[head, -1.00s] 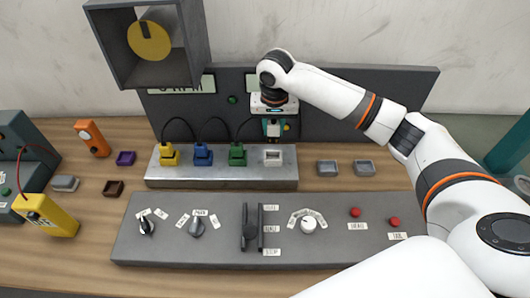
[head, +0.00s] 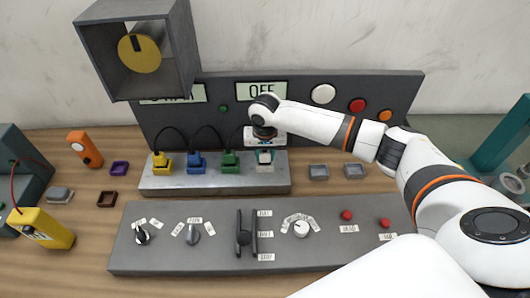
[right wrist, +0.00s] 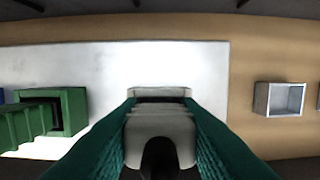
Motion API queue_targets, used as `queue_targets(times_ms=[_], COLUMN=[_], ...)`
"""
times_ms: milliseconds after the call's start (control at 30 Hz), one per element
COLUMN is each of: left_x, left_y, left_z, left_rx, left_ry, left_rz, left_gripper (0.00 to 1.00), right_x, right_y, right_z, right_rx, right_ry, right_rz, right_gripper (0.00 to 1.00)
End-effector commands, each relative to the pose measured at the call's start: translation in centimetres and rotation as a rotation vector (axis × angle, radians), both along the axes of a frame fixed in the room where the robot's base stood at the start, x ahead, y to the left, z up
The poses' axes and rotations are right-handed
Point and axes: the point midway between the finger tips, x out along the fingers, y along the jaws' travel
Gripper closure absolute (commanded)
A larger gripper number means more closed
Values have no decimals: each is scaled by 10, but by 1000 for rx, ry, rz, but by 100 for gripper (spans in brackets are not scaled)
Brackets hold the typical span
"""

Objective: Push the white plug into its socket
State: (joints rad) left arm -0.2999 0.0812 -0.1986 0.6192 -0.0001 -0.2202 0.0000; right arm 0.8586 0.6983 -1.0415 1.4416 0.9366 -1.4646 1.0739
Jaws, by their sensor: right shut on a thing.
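My right gripper (head: 265,153) is over the white socket (head: 265,167) at the right end of the metal block. In the right wrist view its teal fingers (right wrist: 160,132) are shut on the white plug (right wrist: 160,122), from which a dark cable runs toward the camera. The plug is lined up with the white socket (right wrist: 160,93), whose far rim and a dark strip of its opening show. The plug is at or just over the opening; I cannot tell how deep it sits. My left gripper is not in view.
The metal block (head: 215,186) also holds yellow (head: 162,163), blue (head: 196,163) and green (head: 231,163) plugs to the left. Two grey empty sockets (head: 318,172) (head: 354,171) stand to the right. A control panel (head: 330,255) lies in front, and a dark display panel rises behind.

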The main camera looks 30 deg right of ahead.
Motion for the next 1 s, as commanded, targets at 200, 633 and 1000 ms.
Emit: queue_targets(times_ms=[200,633,1000], left_x=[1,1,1], left_y=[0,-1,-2], left_z=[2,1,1], left_rx=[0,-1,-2], left_ry=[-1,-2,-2], left_rz=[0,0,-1], left_gripper=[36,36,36], right_x=[-2,-5,-5], right_y=[0,-1,-3], right_z=[-9,-17,-17], right_rx=[0,-3,-7], right_ry=[5,16,18], right_rz=[1,0,-4], right_gripper=[92,48,48])
